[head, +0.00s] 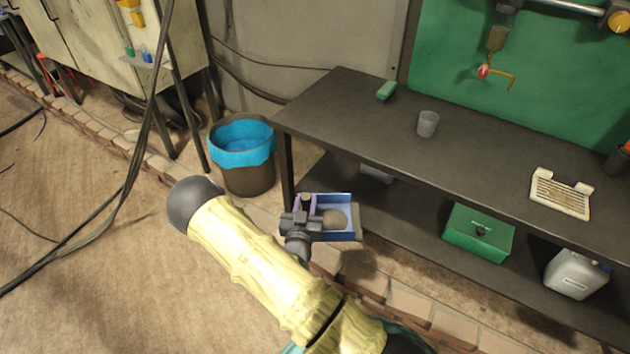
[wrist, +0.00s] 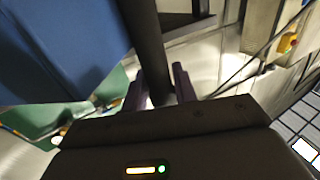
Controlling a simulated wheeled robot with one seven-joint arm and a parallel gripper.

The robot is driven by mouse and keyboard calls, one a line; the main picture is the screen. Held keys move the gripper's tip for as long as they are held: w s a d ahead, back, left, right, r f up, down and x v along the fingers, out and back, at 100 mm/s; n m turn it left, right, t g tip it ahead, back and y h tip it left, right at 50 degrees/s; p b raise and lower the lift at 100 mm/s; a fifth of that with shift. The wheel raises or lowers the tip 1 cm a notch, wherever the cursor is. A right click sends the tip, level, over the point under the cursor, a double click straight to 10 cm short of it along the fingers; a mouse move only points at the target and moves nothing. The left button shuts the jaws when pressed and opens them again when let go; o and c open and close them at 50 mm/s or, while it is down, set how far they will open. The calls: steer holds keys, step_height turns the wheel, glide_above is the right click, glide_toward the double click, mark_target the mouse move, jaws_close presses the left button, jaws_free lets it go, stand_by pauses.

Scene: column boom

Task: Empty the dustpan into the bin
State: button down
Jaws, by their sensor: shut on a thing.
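My gripper (head: 306,204) is shut on the dark handle (wrist: 150,45) of the blue dustpan (head: 346,205). In the head view the dustpan is held in front of the left end of the bench, with a round brown lump (head: 334,218) lying in it. In the wrist view the pan (wrist: 55,50) fills the upper left and the handle runs between my fingers (wrist: 160,88); its contents are hidden there. The dark bin (head: 247,182) with a blue liner (head: 243,157) stands on the floor to the left of the dustpan, apart from it.
The dark bench (head: 375,135) is at right, one leg between bin and dustpan. On it are a grey cup (head: 428,123), a green block (head: 386,91) and a cream rack (head: 561,194). A green box (head: 478,232) and grey canister (head: 576,273) are below. Cables hang at left.

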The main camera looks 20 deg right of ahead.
steer(key=s+a+f+n+y, duration=0.2)
steer(key=f+y, duration=0.2)
steer(key=f, duration=0.2)
steer(key=s+a+f+n+t+y, duration=0.1)
steer(key=s+f+n+y, duration=0.2)
steer(key=f+y, duration=0.1)
steer(key=shift+s+a+f+t, duration=0.15)
steer(key=shift+a+f+t, duration=0.2)
steer(key=shift+f, duration=0.55)
steer(key=shift+a, duration=0.1)
